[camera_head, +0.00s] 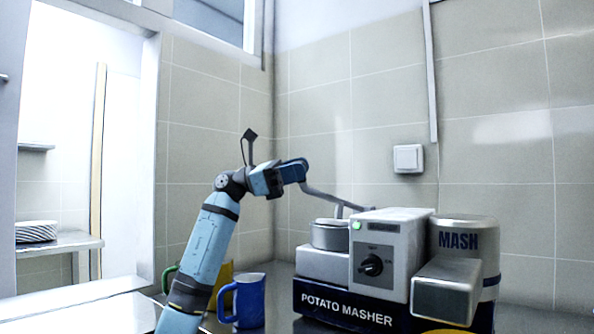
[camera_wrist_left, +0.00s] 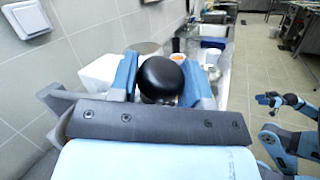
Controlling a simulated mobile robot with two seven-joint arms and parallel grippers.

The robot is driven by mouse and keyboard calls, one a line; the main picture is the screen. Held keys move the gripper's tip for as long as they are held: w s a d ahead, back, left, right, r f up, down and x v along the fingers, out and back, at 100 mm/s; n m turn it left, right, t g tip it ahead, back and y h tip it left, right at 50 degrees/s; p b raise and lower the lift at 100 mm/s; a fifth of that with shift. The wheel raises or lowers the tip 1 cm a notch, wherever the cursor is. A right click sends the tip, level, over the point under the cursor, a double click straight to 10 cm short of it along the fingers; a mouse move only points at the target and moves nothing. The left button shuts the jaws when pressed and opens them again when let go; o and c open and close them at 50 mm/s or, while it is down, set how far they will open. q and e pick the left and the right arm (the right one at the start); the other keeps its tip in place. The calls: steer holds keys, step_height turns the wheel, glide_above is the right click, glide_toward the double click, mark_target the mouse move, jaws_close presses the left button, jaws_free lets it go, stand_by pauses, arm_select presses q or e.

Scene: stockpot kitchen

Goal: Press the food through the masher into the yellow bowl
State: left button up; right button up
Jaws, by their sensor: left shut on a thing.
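The potato masher (camera_head: 379,258) stands on the counter at the right, with a grey box, a dial, a lit green light and a drum marked MASH. Its grey lever (camera_head: 330,197) rises to the left from above a round metal hopper (camera_head: 331,234). My left gripper (camera_head: 296,171) is shut at the lever's upper end. In the left wrist view a black round knob (camera_wrist_left: 160,79) sits between its blue fingers. A sliver of yellow (camera_head: 447,331) shows under the spout housing (camera_head: 446,291), perhaps the yellow bowl's rim; its contents are hidden. My right gripper (camera_wrist_left: 270,99) appears small in the wrist view.
A blue mug (camera_head: 246,301) stands left of the masher, with a yellow item (camera_head: 222,276) and a green handle partly hidden behind my left arm. Tiled wall with a switch (camera_head: 408,158) is behind.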

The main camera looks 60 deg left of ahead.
arm_select(q)
steer(key=o, duration=1.3)
steer(key=p+v, duration=0.1)
steer(key=v, duration=1.3)
